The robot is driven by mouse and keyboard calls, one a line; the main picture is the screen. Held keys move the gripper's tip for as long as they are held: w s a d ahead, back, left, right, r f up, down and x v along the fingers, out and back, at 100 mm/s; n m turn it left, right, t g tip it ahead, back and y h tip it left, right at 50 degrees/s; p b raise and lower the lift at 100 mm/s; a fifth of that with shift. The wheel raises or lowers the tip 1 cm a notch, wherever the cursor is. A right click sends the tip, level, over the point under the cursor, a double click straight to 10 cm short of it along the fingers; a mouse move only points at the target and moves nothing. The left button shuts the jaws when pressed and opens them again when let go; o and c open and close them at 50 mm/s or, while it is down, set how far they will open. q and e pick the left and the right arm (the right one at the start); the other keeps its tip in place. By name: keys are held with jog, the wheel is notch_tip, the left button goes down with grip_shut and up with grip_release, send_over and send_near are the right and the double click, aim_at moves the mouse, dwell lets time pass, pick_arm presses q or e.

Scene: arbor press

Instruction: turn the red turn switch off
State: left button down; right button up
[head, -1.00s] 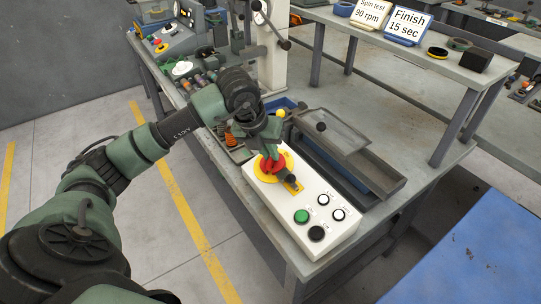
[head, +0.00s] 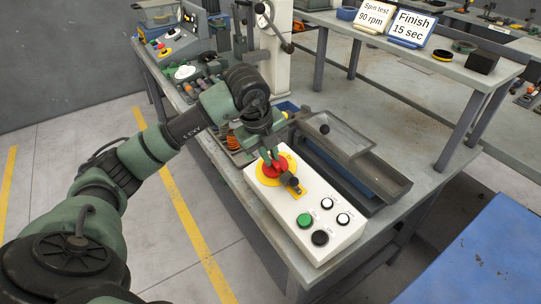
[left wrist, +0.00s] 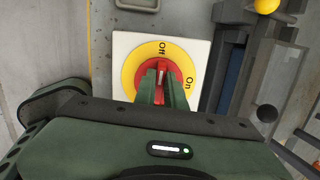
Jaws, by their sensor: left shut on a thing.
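The red turn switch (head: 274,169) sits on a round yellow plate (head: 261,179) on the white control box (head: 319,194). My left gripper (head: 270,157) reaches down from above and is shut on the red handle. In the left wrist view the red switch (left wrist: 161,72) shows between my two green fingers (left wrist: 161,85). The label "Off" (left wrist: 163,48) lies straight ahead of the fingers and "On" (left wrist: 190,83) to their right. A pale line on the handle points roughly toward "Off". The fingers hide part of the handle. My right gripper is not in view.
The box also has a black knob (head: 290,180), a green button (head: 305,221), a black button (head: 320,238) and two white buttons (head: 327,203). The press column (head: 279,50) rises behind.

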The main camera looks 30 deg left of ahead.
aim_at(264, 172)
pick_arm(q)
jog(key=shift+w+a+r+n, duration=0.1)
jog(key=shift+r+n, duration=0.05)
jog(key=shift+n, duration=0.35)
jog(key=c, duration=1.5)
grip_release()
jog(key=v, duration=0.7)
jog(key=shift+r+b, duration=0.35)
jog(key=shift+b, duration=0.05)
jog(key=shift+s+f, duration=0.1)
jog(key=shift+s, duration=0.15)
